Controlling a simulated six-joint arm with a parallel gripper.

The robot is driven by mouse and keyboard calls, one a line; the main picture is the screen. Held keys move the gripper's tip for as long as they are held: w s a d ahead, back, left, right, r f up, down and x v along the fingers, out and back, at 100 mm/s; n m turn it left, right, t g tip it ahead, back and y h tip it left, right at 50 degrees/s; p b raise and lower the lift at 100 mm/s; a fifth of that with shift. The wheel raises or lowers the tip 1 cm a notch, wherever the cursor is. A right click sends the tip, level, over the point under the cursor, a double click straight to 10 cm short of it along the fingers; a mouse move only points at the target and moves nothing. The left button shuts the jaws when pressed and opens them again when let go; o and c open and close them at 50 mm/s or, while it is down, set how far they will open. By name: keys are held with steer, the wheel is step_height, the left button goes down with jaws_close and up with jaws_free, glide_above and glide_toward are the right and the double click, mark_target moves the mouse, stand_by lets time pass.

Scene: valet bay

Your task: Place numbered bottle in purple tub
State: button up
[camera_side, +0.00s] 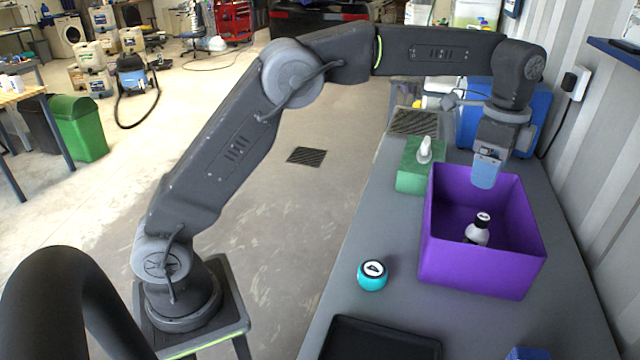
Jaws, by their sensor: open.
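The purple tub (478,264) stands on the grey bench. A small bottle (477,236) with a white body and dark top is inside the tub, its lower part hidden by the front wall. Its cap carries a white mark too small to read. A teal round object (372,276) with a numbered top, seemingly a 4, sits on the bench left of the tub. My gripper (485,180) points down above the back part of the tub, apart from the bottle. It is open, and I see nothing held in it.
A black tray (380,342) lies at the bench front. A blue bin (530,118) stands behind my gripper near the corrugated wall. Bench space around the teal object is clear.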

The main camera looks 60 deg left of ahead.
steer(key=s+a+r+n+t, duration=0.1)
steer(key=s+a+r+n, duration=0.2)
steer(key=s, duration=0.5)
steer(key=s+a+r+n+t, duration=0.2)
steer(key=s+a+r+n, duration=0.15)
steer(key=s, duration=0.35)
steer(key=s+a+f+n+t, duration=0.1)
steer(key=s+f+n, duration=0.2)
steer(key=s, duration=0.5)
steer(key=s+a+f+n+t, duration=0.1)
steer(key=s+f+n, duration=0.3)
steer(key=s, duration=0.4)
steer(key=shift+s+a+f, duration=0.15)
steer(key=shift+s+a, duration=0.2)
steer(key=shift+s, duration=0.05)
